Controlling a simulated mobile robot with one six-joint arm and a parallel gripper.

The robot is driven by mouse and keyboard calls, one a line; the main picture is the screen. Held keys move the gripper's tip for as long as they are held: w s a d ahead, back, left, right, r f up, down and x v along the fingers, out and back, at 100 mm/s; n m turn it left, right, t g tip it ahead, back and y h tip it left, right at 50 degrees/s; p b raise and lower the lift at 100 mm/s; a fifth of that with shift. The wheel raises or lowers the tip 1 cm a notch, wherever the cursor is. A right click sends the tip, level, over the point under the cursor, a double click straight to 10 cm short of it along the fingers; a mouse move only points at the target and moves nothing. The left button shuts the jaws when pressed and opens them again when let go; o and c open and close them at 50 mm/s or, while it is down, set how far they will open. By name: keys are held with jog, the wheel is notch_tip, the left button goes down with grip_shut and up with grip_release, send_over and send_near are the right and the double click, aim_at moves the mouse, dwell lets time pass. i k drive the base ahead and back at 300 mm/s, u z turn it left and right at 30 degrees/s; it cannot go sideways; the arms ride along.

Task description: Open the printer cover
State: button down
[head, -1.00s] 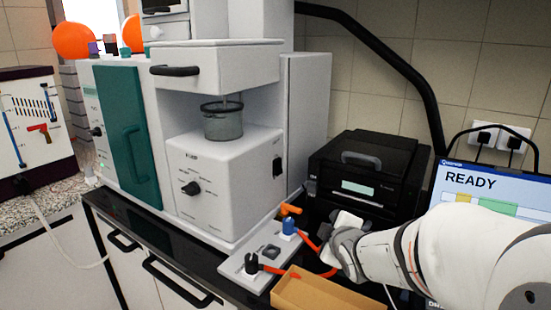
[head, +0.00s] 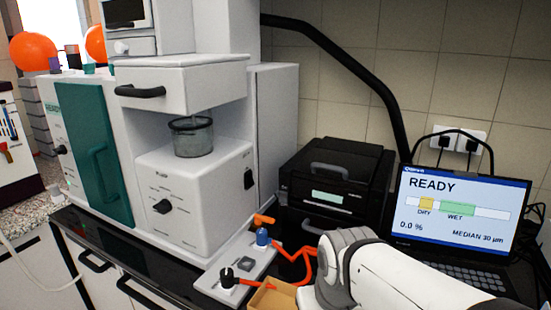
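The printer (head: 300,198) is a black box on the counter in the middle right of the head view, against the tiled wall. Its cover (head: 345,165) lies flat and closed on top, with a grey handle (head: 329,171) near its front edge. A small pale display shows on the printer's front. My white arm reaches in from the bottom right, in front of and below the printer. My gripper is not clearly visible; its end is hidden behind the arm or below the frame. Nothing of mine touches the cover in view.
A laptop (head: 458,215) reading READY stands right of the printer. A white machine (head: 200,190) with a glass jar stands to the left. A control panel (head: 240,262) with knobs, an orange cable (head: 300,260) and a cardboard box (head: 268,297) lie in front.

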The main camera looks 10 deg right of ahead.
aim_at(351, 171)
jog(key=z, duration=0.75)
jog(key=k, duration=0.8)
jog(key=u, duration=0.6)
jog(key=i, duration=1)
jog(key=u, duration=0.05)
